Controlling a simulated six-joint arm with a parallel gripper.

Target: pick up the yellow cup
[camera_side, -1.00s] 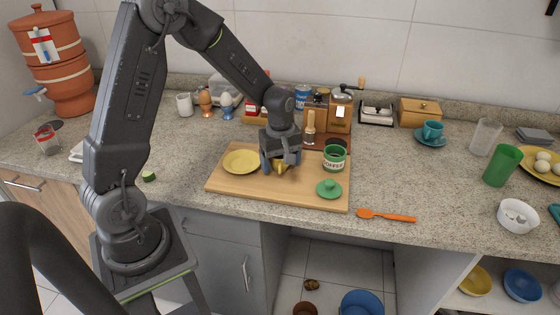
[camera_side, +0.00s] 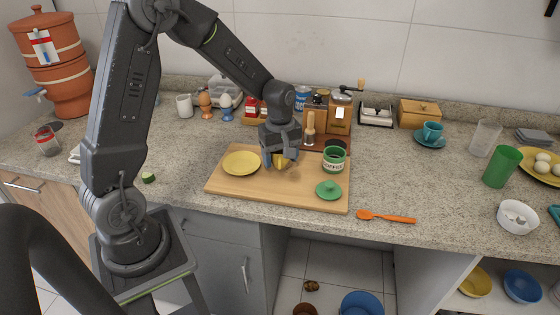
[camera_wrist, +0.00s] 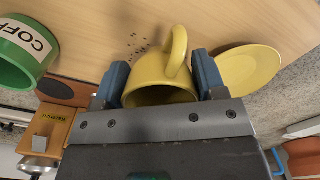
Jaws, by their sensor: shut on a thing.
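The yellow cup (camera_wrist: 157,79) is between the two blue-padded fingers of my gripper (camera_wrist: 160,85) in the wrist view, with its handle toward the top of the picture. In the side view, my gripper (camera_side: 281,160) is shut on the yellow cup (camera_side: 281,161), over the wooden board (camera_side: 240,192). The cup is partly hidden by the fingers there. It appears raised a little above the board. A yellow saucer (camera_side: 241,162) lies on the board to the left of the cup.
A green coffee canister (camera_side: 334,158) stands right of my gripper, with its green lid (camera_side: 329,190) in front on the board. A coffee grinder (camera_side: 341,110) and small jars stand behind. An orange spoon (camera_side: 386,216) lies on the counter to the right.

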